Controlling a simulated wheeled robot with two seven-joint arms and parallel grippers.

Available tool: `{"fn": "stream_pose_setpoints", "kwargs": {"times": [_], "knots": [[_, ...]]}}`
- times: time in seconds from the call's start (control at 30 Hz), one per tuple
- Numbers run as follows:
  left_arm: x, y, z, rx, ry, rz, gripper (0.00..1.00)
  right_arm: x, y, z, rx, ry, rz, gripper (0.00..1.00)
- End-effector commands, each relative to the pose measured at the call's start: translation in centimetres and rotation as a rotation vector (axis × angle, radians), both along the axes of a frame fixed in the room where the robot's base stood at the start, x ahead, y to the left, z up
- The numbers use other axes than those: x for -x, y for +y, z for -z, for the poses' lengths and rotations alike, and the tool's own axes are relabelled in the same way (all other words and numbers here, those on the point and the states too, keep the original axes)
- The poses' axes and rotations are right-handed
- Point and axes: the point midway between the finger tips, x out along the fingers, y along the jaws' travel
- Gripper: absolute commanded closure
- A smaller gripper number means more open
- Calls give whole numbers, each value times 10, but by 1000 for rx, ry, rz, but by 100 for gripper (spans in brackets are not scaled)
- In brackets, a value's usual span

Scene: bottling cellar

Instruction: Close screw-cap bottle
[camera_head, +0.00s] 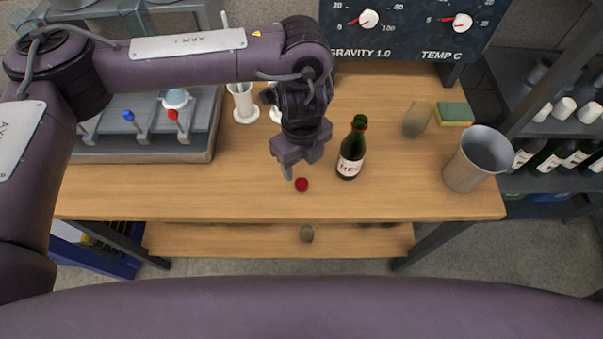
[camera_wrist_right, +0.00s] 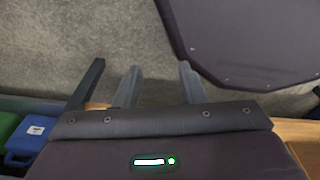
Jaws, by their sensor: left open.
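The green glass bottle (camera_head: 353,147) with a white label and a red ring at its neck stands upright on the wooden bench (camera_head: 230,190). A small red cap (camera_head: 301,185) lies on the bench to the left of the bottle, near the front. My left gripper (camera_head: 301,168) points down just above and behind the cap, with its fingers apart and empty. One fingertip shows close to the cap; I cannot tell whether it touches. My right gripper (camera_wrist_right: 158,80) has its two fingers apart with nothing between them, over grey floor. It is not in the head view.
A grey metal pitcher (camera_head: 478,158) stands at the bench's right end, near a green-and-yellow sponge (camera_head: 454,113) and a brownish rounded object (camera_head: 417,119). A rack with coloured taps (camera_head: 150,138) is at left.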

Motion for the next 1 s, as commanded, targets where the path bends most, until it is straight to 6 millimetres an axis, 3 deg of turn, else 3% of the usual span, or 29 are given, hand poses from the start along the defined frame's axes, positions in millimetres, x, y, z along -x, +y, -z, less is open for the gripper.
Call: {"fn": "stream_pose_setpoints", "kwargs": {"times": [0.1, 0.2, 0.4, 0.6, 0.77, 1.0], "knots": [[0, 0, 0, 1, 0, 0, 45, 28, -2, 2, 4, 40, -1, 64], [0, -1, 4, 2, 1, 0, 45, 39, -4, 4, 6, 56, -1, 64], [1, -1, 25, 3, 2, 0, 45, 24, -4, 4, 6, 36, -2, 64], [0, -1, 26, 3, -1, 1, 45, 2, -2, 1, 3, 2, -2, 64], [1, -1, 29, 3, 1, 0, 45, 6, -2, 2, 3, 8, -2, 64], [3, 0, 61, 4, 5, -2, 45, 19, -3, 2, 4, 27, -2, 64]]}}
